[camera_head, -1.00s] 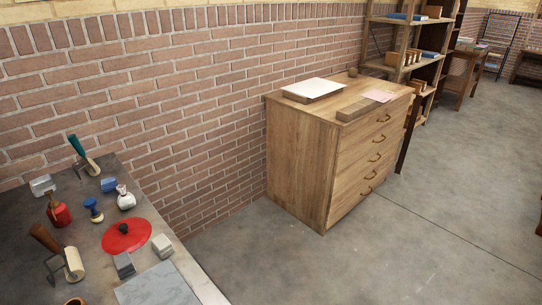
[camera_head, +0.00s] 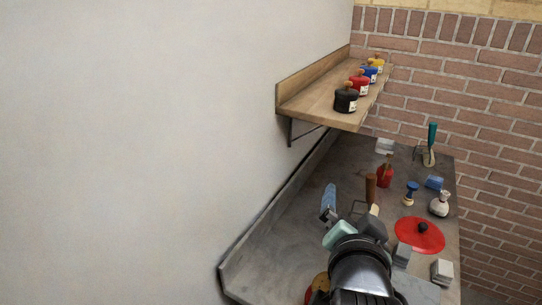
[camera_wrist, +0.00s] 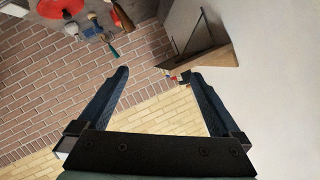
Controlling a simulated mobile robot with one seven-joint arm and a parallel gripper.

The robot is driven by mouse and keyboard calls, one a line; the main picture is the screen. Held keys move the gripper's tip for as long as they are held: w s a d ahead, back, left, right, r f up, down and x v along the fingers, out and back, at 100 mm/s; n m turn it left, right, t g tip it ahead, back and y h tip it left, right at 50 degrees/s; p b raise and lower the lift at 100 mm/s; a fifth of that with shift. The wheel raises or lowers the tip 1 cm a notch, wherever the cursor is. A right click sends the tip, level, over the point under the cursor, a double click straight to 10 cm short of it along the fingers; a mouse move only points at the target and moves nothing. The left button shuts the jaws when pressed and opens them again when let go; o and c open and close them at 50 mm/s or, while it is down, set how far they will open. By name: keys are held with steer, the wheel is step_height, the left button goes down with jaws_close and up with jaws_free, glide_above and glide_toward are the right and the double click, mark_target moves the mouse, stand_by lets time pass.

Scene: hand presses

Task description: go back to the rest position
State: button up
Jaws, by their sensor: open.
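My gripper (camera_wrist: 158,75) is open in the wrist view, with its two dark fingers wide apart and nothing between them. The brick wall lies behind the gap. Where the other finger is cannot be told there. My arm hides part of the table's near end.
A wooden wall shelf (camera_head: 315,104) holds several ink jars, a black one (camera_head: 346,101) nearest. On the table are a red disc (camera_head: 419,235), a red bottle (camera_head: 385,176), a white flask (camera_head: 440,205), a blue stamp (camera_head: 411,194) and grey blocks (camera_head: 442,272). A white wall stands left.

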steer(key=s+a+r+n+t+y, duration=0.1)
steer(key=a+r+n+t, duration=0.2)
steer(key=r, duration=0.7)
steer(key=s+a+r+n+t, duration=0.15)
steer(key=a+r+t, duration=0.3)
steer(key=r, duration=0.55)
steer(key=s+a+r+n+t+y, duration=0.1)
steer(key=s+a+r+n+t, duration=0.1)
steer(key=s+r, duration=0.3)
steer(key=s+a+r+n+t+y, duration=0.2)
steer(key=s+a+r, duration=0.3)
steer(key=r, duration=0.5)
steer(key=shift+a+r+n+t, duration=0.25)
steer(key=shift+n+t, duration=0.2)
steer(key=shift+t, duration=0.4)
steer(key=shift+d, duration=0.15)
